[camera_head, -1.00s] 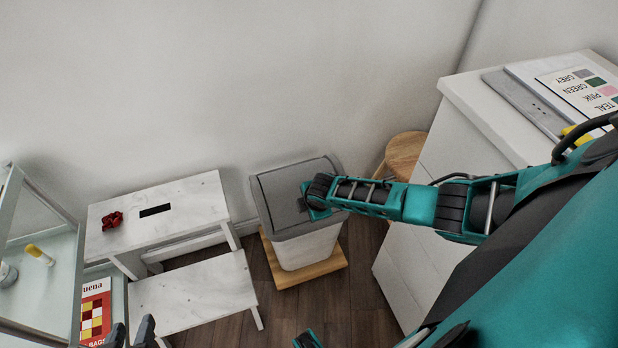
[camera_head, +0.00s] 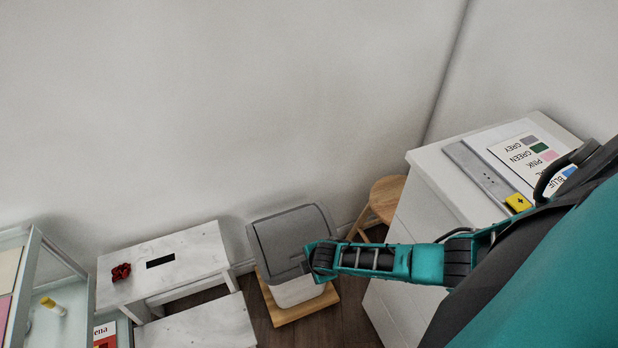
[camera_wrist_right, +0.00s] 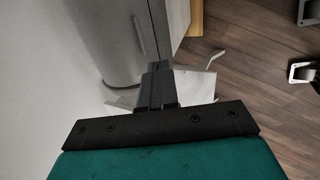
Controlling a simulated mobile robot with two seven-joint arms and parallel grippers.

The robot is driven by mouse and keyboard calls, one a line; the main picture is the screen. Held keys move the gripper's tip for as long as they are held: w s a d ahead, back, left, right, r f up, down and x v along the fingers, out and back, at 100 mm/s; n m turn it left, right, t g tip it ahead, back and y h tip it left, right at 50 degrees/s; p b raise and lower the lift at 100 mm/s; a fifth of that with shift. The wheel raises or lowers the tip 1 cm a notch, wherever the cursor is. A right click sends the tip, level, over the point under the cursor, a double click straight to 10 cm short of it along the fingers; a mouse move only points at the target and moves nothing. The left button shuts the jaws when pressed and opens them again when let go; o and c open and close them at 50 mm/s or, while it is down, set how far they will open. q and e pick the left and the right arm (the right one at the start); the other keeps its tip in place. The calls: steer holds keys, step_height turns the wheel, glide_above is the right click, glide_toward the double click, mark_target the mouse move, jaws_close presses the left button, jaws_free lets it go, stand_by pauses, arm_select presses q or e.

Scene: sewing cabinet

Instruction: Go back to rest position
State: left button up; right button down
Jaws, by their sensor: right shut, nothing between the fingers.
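My right arm reaches in from the right in the head view, its wrist end over the right edge of the grey-lidded bin (camera_head: 282,238). The fingers themselves are hidden there behind the wrist. In the right wrist view my right gripper (camera_wrist_right: 158,72) is shut and empty, its two dark fingers together. White, pale surfaces lie beyond the fingertips; I cannot tell if anything touches them. My left gripper is not in view.
The bin stands on a wooden base (camera_head: 300,308). A white step stool (camera_head: 195,250) with a red object (camera_head: 121,272) is to its left. A white cabinet (camera_head: 425,215) and round wooden stool (camera_head: 386,192) are to its right. A glass case (camera_head: 60,262) stands far left.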

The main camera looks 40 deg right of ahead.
steer(key=shift+s, duration=0.1)
steer(key=s+a+r+m+t+y, duration=0.1)
steer(key=s+a+r+m+y, duration=0.15)
steer(key=a, duration=0.45)
steer(key=s+a+r+m+t+y, duration=0.1)
steer(key=s+a+r+m, duration=0.25)
steer(key=a, duration=0.25)
steer(key=s+d+r+m+t, duration=0.2)
steer(key=r+m, duration=0.4)
steer(key=r, duration=0.6)
steer(key=shift+d+m+t, duration=0.3)
steer(key=shift+d+t, duration=0.2)
steer(key=shift+t, duration=0.7)
steer(key=shift+s+d+h, duration=0.1)
steer(key=shift+h, duration=0.15)
